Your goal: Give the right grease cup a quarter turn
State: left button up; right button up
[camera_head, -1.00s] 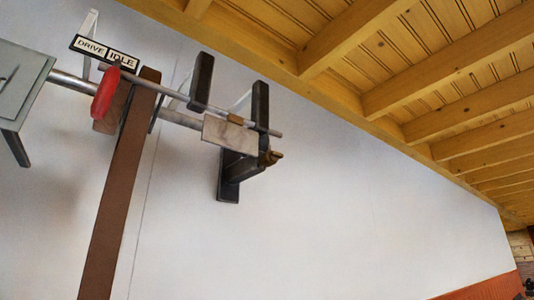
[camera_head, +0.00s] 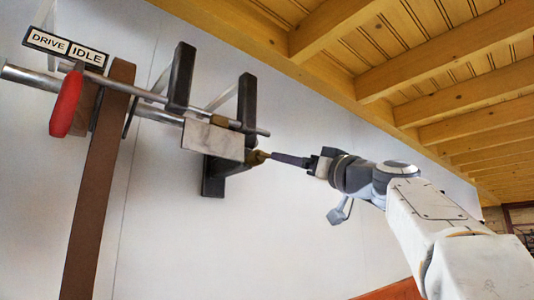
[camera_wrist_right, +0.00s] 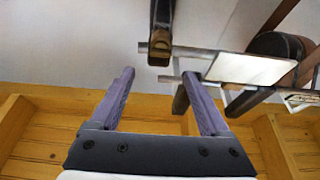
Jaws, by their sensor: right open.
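The brass grease cup (camera_head: 257,157) sits at the right end of the overhead shaft, beside the dark bracket. My right gripper (camera_head: 274,155) reaches in from the right with its purple-grey fingers pointing at the cup, tips very close to it. In the right wrist view the gripper (camera_wrist_right: 160,73) is open, its fingers spread and empty. The brass cup (camera_wrist_right: 160,46) shows just beyond the fingertips, roughly centred between them; I cannot tell whether they touch it. My left gripper is not in view.
A pale metal block (camera_head: 213,139) and dark bracket arms (camera_head: 180,78) are left of the cup. A thin rod (camera_head: 150,95) runs above the shaft. A red handle (camera_head: 66,103), brown belt (camera_head: 98,190) and DRIVE/IDLE sign (camera_head: 65,48) are further left. Wooden beams (camera_head: 340,28) are overhead.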

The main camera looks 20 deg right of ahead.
aim_at(266, 155)
jog(key=shift+p+x, duration=3.1)
jog(key=shift+x, duration=1.25)
grip_shut()
